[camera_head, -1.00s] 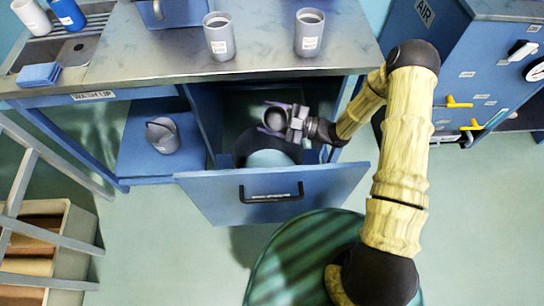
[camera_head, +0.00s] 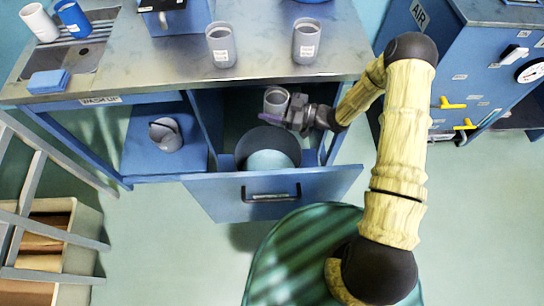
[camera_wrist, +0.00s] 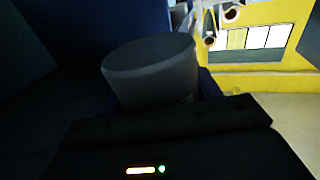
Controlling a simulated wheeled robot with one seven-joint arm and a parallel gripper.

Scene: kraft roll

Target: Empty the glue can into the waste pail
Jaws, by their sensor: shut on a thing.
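My gripper (camera_head: 291,114) is shut on a grey can (camera_head: 275,104), which I take to be the glue can. The can is roughly upright, mouth up, above the back part of a dark round pail (camera_head: 250,146) in the pulled-out blue drawer. It is apart from the pail. The pail shows a pale round area inside; I cannot tell whether this is its floor or contents. In the wrist view the can (camera_wrist: 150,82) shows as a dark grey cylinder beyond the jaws. What is inside the can is unclear.
Two labelled grey cups (camera_head: 221,46) (camera_head: 306,42) stand on the metal counter (camera_head: 150,70) above the drawer (camera_head: 270,190). A grey jug-like vessel (camera_head: 165,135) sits on the lower shelf at left. A blue cabinet (camera_head: 470,60) with yellow handles stands at right.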

